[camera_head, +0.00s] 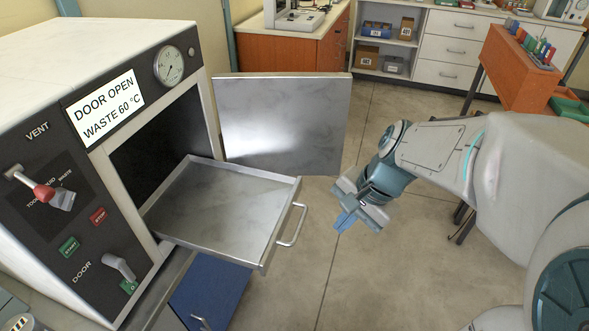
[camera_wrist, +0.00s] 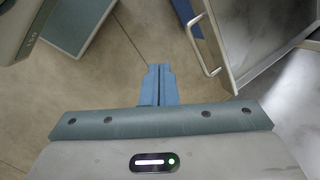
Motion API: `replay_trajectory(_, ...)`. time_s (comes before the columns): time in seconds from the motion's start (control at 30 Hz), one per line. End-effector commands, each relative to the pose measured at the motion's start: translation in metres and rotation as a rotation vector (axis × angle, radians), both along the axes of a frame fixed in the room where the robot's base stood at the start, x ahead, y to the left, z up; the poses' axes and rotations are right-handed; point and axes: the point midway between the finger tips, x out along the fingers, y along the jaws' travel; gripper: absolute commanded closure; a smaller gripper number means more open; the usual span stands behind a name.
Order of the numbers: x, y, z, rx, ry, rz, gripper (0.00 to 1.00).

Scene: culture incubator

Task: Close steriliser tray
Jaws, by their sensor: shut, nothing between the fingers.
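The steriliser tray (camera_head: 225,205) is a shallow metal tray, pulled out of the steriliser's dark chamber and empty. Its bar handle (camera_head: 293,224) is on the front face. My gripper (camera_head: 343,222) is to the right of the handle, apart from it, with its blue fingers closed together and empty. In the wrist view the gripper fingers (camera_wrist: 159,84) point up the picture, and the tray (camera_wrist: 262,38) with its handle (camera_wrist: 204,48) is at the upper right, clear of the fingers.
The steriliser (camera_head: 60,120) stands at the left; its display reads "DOOR OPEN, WASTE 60 °C". Its metal door (camera_head: 283,120) hangs open behind the tray. A blue cabinet (camera_head: 212,293) is below. An orange stand (camera_head: 520,70) is at the right. The floor between is clear.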

Motion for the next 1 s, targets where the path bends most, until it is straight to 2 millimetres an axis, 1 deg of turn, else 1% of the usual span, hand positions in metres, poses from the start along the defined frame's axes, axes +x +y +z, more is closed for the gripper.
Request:
replay_trajectory(0.03,0.015,0.003,-0.017,0.083,0.064,-0.132,1.0)
replay_trajectory(0.1,0.036,0.008,-0.028,0.2,0.146,-0.321,1.0)
replay_trajectory(0.2,0.065,0.01,-0.042,0.349,0.257,-0.559,1.0)
replay_trajectory(0.3,0.09,0.009,-0.052,0.468,0.348,-0.747,1.0)
replay_trajectory(0.4,0.107,0.006,-0.058,0.551,0.412,-0.873,1.0)
replay_trajectory(0.53,0.119,0.004,-0.062,0.606,0.454,-0.952,1.0)
replay_trajectory(0.63,0.123,0.008,-0.068,0.616,0.465,-0.968,1.0)
replay_trajectory(0.73,0.126,0.019,-0.077,0.614,0.464,-0.964,1.0)
replay_trajectory(1.0,0.138,0.053,-0.111,0.613,0.463,-0.964,1.0)
